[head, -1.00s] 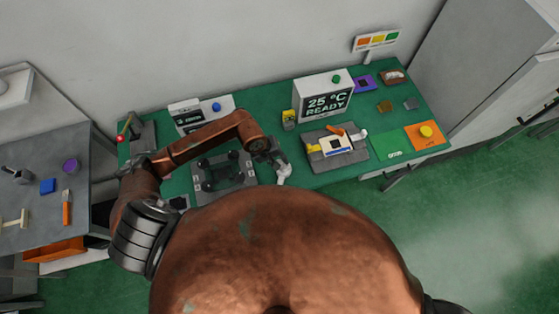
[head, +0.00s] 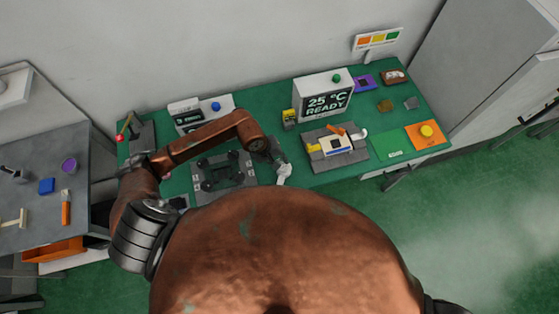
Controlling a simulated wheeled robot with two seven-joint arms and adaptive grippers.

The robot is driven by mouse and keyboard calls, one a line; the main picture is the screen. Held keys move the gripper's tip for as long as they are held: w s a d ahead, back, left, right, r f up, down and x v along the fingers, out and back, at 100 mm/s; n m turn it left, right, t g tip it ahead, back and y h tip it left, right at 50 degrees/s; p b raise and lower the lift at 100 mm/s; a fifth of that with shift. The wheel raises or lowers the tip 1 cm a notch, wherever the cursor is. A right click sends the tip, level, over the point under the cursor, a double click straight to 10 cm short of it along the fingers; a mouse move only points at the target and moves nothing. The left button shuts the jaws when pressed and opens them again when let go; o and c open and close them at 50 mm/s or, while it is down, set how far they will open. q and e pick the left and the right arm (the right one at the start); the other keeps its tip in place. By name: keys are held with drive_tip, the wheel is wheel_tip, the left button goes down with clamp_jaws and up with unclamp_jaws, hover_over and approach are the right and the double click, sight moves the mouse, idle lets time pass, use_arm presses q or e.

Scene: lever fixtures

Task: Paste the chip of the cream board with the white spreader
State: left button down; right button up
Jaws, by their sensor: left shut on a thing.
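My left gripper (head: 280,163) is over the front part of the green bench, left of the grey fixture. It is shut on a small white thing that looks like the white spreader (head: 285,173); the gripper hides part of it. The cream board (head: 327,149) lies in the grey fixture (head: 358,158), apart from the gripper. Its dark chip (head: 337,144) shows near the middle of the board. A yellow part (head: 313,148), an orange lever (head: 337,130) and a white handle (head: 360,133) are around the board. My right gripper is out of view.
A display reading 25 °C READY (head: 326,101) stands behind the fixture, with a yellow item (head: 289,117) beside it. A dark grey frame fixture (head: 235,180) is left of the gripper.

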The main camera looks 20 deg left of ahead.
sight(279, 161)
use_arm(q)
drive_tip(key=shift+f, duration=0.15)
idle(0.5)
drive_tip(key=shift+b, duration=0.3)
drive_tip(key=shift+s+a, duration=0.1)
idle(0.4)
drive_tip(key=shift+r+p, duration=0.9)
drive_tip(key=shift+r, duration=1.5)
drive_tip(key=shift+r+p, duration=0.35)
drive_tip(key=shift+r, duration=0.85)
